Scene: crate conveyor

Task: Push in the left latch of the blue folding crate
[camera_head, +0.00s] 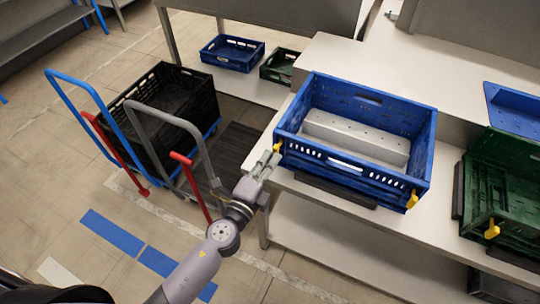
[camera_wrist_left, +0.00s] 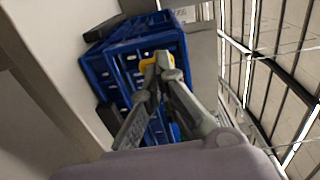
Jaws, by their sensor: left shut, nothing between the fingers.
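The blue folding crate (camera_head: 400,117) stands open on the white counter, with a light grey block inside. Its left yellow latch (camera_head: 278,147) is at the near left corner, and its right yellow latch (camera_head: 412,199) is at the near right corner. My left gripper (camera_head: 272,157) is shut and empty, with its fingertips right at the left latch. In the left wrist view the gripper's fingertips (camera_wrist_left: 160,58) overlap the yellow latch (camera_wrist_left: 146,66) on the blue crate (camera_wrist_left: 110,66); I cannot tell if they touch. My right gripper is not in view.
A green crate (camera_head: 480,215) with a yellow latch stands right of the blue crate. Trolleys, one bearing a black crate (camera_head: 168,85), stand on the floor at left. Smaller blue (camera_head: 250,46) and green crates sit on the shelf behind. Counter (camera_head: 262,148) left of the crate is narrow.

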